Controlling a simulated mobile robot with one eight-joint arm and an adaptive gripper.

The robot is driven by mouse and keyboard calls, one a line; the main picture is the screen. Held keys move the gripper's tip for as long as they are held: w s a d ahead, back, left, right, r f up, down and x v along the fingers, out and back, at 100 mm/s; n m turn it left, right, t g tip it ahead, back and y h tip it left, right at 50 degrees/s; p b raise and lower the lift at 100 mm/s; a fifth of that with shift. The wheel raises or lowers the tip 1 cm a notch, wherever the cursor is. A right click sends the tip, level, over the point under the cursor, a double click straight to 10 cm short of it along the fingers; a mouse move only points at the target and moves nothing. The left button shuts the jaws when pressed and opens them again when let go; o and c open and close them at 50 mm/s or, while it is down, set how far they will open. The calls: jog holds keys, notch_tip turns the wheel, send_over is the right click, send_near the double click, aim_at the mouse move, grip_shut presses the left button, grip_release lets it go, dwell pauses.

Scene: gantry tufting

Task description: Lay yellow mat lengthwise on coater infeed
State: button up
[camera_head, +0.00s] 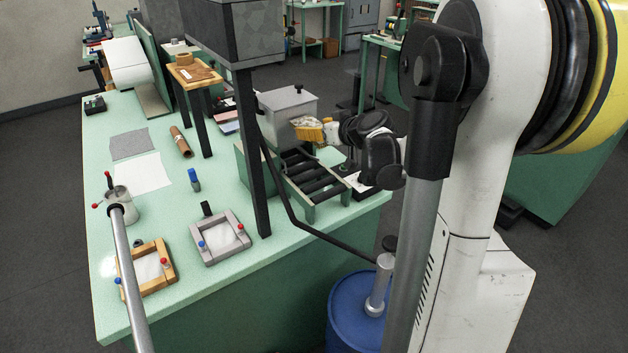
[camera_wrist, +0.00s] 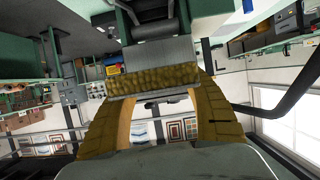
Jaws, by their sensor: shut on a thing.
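The yellow mat (camera_head: 308,133) is a small tufted piece with a pale backing, held in my gripper (camera_head: 322,128). In the wrist view the mat (camera_wrist: 153,79) spans crosswise between the two fingers of my gripper (camera_wrist: 155,95), which are shut on it. The coater infeed (camera_head: 314,178) is a short bed of dark rollers in a green frame, at the table's right edge. My gripper and the mat are above the far end of these rollers. Rollers (camera_wrist: 152,30) also show in the wrist view beyond the mat. The gap between mat and rollers is hard to judge.
A grey box-shaped machine (camera_head: 288,108) stands close behind the mat. A dark post (camera_head: 252,150) rises left of the infeed. Two framed trays (camera_head: 220,238) and a white sheet (camera_head: 135,172) lie on the green table. A blue drum (camera_head: 353,310) stands below, near the table's front.

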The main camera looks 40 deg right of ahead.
aim_at(315, 173)
notch_tip(315, 173, down, 15)
jog(key=b, duration=0.5)
jog(key=shift+f+b, duration=0.15)
jog(key=shift+b, duration=0.15)
jog(key=o, duration=1.2)
jog(key=shift+c, duration=0.2)
